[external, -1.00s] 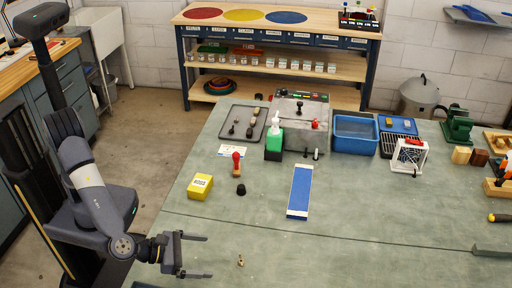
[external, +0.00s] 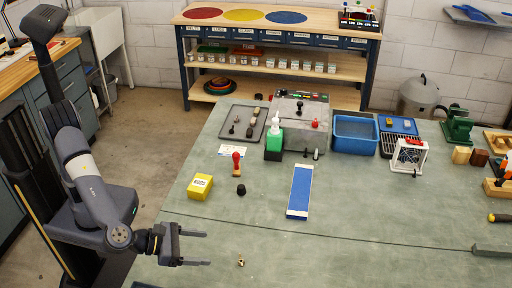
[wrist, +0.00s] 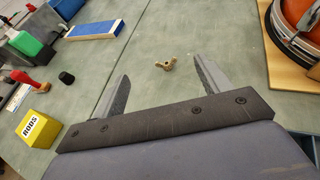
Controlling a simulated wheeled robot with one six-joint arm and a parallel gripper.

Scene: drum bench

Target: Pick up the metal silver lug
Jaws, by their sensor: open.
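A small lug (external: 241,262) lies alone on the green bench top near its front edge. It looks tan or brassy with a dark spot in the external view. In the wrist view the lug (wrist: 165,64) shows just beyond the gap between the fingers. My gripper (external: 208,249) is open and empty, to the left of the lug, with both fingers pointing right toward it. The fingers do not touch the lug. The wrist view shows both dark fingers (wrist: 161,68) spread apart.
A yellow box (external: 200,187), a black knob (external: 241,190), a red-handled tool (external: 237,163) and a blue strip (external: 299,191) stand farther back. A drum (wrist: 296,25) on a wooden board shows at the wrist view's right. Bench around the lug is clear.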

